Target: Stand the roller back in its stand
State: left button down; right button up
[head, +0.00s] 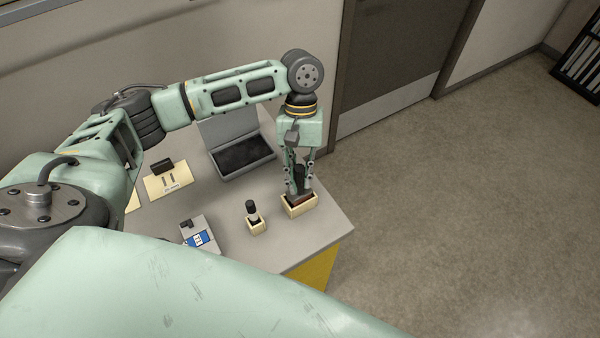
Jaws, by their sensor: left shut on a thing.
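My left gripper (299,178) points straight down at the right end of the table, its fingers shut on the dark handle of the roller (299,188). The roller is upright, and its lower end is at the opening of a cream, box-like stand (299,209). The gripper and the stand's rim hide part of it. I cannot tell whether the roller rests on the stand's floor or is still held up. My right gripper is not in view.
On the grey table (325,235), a smaller cream holder (257,227) with a black-capped bottle (251,208) stands left of the stand. A grey box with a blue-and-white label (200,239), a cream board (168,184) and an open grey case (243,157) lie farther left and behind.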

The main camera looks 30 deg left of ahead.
pick_arm(q)
jog(key=shift+f, duration=1.05)
jog(key=c, duration=1.1)
grip_release()
jog(key=p+v, duration=0.5)
